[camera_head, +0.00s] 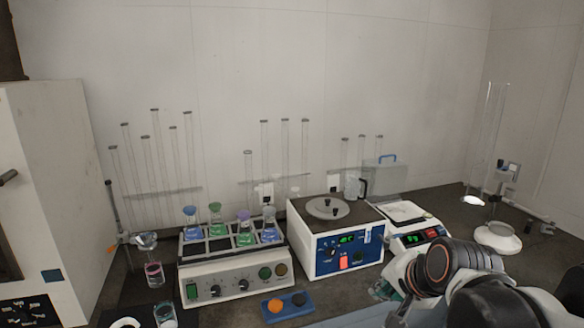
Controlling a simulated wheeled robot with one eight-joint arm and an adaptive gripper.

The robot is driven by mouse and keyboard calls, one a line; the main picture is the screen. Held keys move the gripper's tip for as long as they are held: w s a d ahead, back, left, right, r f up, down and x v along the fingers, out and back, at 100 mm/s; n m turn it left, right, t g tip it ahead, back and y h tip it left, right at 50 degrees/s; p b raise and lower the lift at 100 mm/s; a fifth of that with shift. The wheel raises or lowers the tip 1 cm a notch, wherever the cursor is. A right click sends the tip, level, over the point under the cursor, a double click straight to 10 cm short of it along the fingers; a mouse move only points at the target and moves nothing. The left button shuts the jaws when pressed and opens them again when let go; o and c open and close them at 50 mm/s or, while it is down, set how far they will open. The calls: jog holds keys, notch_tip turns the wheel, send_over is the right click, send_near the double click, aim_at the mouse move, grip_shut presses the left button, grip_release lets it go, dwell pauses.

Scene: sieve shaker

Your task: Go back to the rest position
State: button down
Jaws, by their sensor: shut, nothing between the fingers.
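My arm (447,262) shows at the lower right. A dark ringed joint and pale links lie in front of the bench.
A rack unit with several coloured flasks (232,280), a blue-and-white device (325,262) and a balance (415,236) line the bench. A blue tray (289,309) lies in front. Glass tubes stand behind. A clamp stand (497,238) is at right, a white cabinet (50,170) at left.

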jog(key=s+d+f+n+g+h, duration=0.1)
jog(key=s+n, duration=0.8)
jog(key=s, duration=0.4)
jog(key=shift+s+n+h, duration=0.3)
